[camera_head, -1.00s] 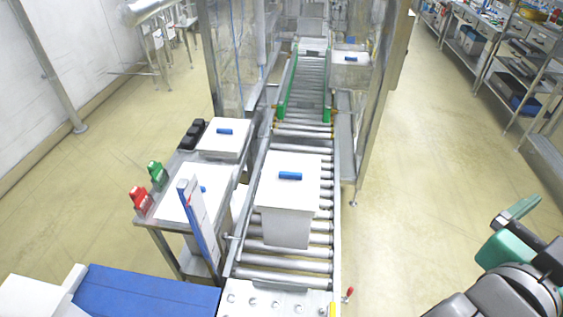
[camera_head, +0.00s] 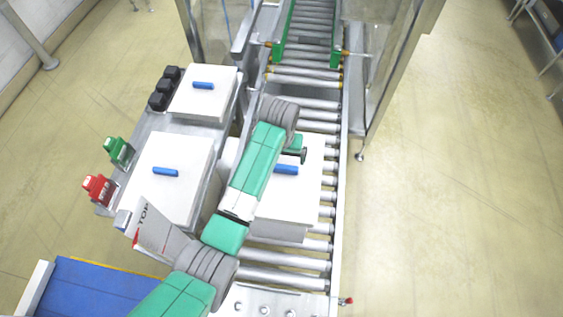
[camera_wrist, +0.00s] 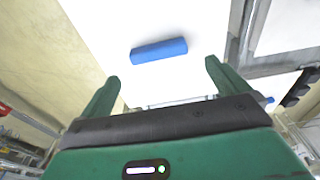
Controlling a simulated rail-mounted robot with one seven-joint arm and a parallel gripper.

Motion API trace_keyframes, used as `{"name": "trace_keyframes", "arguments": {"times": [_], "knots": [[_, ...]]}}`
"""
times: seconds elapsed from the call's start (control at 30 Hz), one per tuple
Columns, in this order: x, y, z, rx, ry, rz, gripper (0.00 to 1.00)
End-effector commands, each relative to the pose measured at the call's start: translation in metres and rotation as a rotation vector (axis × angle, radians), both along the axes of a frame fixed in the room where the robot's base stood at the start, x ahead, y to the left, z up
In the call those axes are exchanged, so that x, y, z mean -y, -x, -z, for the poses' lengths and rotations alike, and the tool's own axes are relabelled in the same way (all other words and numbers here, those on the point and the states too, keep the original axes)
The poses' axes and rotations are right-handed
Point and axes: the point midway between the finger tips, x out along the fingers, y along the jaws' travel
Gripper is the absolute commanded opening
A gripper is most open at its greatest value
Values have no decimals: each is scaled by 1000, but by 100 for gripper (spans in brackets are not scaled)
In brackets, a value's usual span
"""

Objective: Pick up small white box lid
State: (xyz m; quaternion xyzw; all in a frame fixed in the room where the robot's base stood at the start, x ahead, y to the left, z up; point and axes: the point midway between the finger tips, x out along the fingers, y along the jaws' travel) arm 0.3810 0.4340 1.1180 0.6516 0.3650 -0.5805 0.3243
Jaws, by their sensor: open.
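A white box lid (camera_head: 297,205) with a blue handle (camera_head: 286,169) lies on a white box on the roller conveyor. My arm hides its left part in the head view. The same lid (camera_wrist: 110,30) and its blue handle (camera_wrist: 159,50) fill the top of the wrist view. My gripper (camera_wrist: 161,75) is open and empty, its green fingers pointing toward the lid, with the handle beyond the fingertips and apart from them. In the head view my gripper (camera_head: 303,155) is over this lid, beside the handle. Two more white lids with blue handles, a front one (camera_head: 165,200) and a smaller-looking back one (camera_head: 212,103), are on the left table.
Black items (camera_head: 163,90), a green item (camera_head: 118,151) and a red item (camera_head: 98,188) line the table's left edge. Metal posts (camera_head: 395,75) flank the conveyor (camera_head: 300,258). A blue surface (camera_head: 100,288) is at the lower left. The floor right of the conveyor is clear.

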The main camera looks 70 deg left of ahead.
Motion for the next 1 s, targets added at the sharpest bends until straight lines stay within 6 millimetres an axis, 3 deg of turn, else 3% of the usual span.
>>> {"name": "trace_keyframes", "arguments": {"times": [0.13, 0.27, 0.5, 0.8, 1.0], "knots": [[-2, -1, 18, 0, 0, 0, 100], [-3, -2, 24, 2, -2, 0, 100], [-6, -7, 65, 1, -2, 1, 100], [-7, -8, 72, 4, -3, 0, 100], [-7, -8, 72, 3, -4, 0, 61]]}}
